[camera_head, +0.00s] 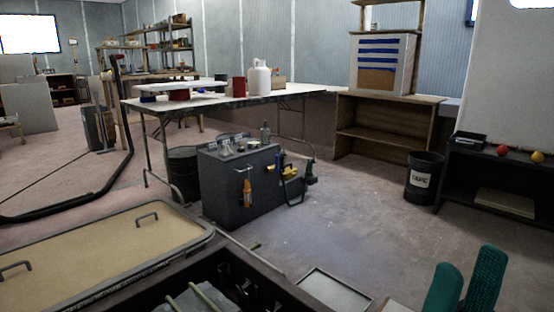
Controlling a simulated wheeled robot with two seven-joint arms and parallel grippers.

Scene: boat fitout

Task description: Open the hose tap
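No hose tap can be made out for certain. A dark grey cabinet (225,190) stands on the floor in the middle, with small items on its top. A yellow fitting (290,171) and a dark, looped, hose-like part (298,192) are at its right side; they are too small to tell whether either is a tap. An orange bottle-like thing (247,191) hangs on its front. My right gripper (468,262), with two teal fingers, is at the bottom right, well apart from the cabinet. Its fingers are apart with nothing seen between them. My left gripper is out of view.
A long white table (225,103) stands behind the cabinet. A wooden shelf (384,127), a black bin (423,178) and a dark low shelf (461,186) are at the right. A beige-topped panel (100,245) fills the lower left. Floor (345,225) right of the cabinet is clear.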

